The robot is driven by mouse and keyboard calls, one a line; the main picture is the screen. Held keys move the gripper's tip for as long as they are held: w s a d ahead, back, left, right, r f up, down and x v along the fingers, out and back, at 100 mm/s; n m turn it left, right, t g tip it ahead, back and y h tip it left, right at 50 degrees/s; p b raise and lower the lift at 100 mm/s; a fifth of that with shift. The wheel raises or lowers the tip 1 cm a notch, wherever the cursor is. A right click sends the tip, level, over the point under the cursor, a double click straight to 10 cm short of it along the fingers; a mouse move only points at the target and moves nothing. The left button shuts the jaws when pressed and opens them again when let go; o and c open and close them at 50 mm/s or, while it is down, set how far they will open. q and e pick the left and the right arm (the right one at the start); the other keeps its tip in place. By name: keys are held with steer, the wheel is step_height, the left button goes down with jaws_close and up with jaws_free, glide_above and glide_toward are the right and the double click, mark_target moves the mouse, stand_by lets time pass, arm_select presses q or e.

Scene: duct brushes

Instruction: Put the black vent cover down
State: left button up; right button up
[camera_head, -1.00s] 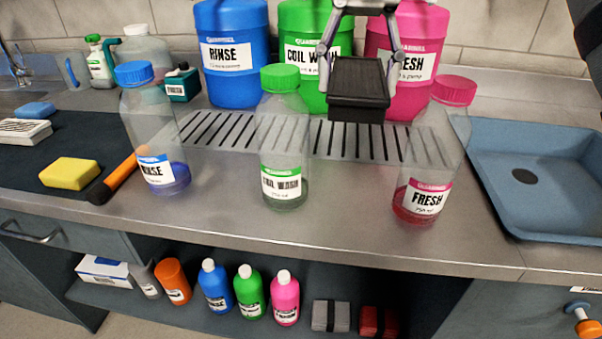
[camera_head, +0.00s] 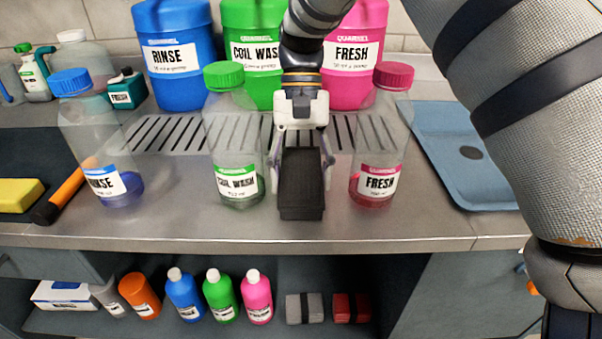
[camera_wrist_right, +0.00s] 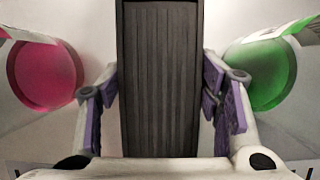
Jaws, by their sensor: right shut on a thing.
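The black vent cover (camera_head: 301,190) is a dark, ribbed block, in front of the slotted drain between the green-capped and pink-capped bottles. My right gripper (camera_head: 303,168) is shut on it, with one finger on each side, reaching from behind. In the right wrist view the cover (camera_wrist_right: 160,85) runs up the middle between the purple-padded fingers (camera_wrist_right: 163,103). I cannot tell if its underside touches the counter. My left gripper is not in view.
The COIL WASH bottle (camera_head: 235,150) stands close left of the cover, the FRESH bottle (camera_head: 378,150) close right. The RINSE bottle (camera_head: 95,140) is farther left. Large drums stand behind. A blue tray (camera_head: 452,165) is right. A bare counter strip (camera_head: 300,232) runs along the front edge.

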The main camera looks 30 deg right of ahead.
steer(key=o, duration=1.2)
steer(key=shift+f, duration=0.1)
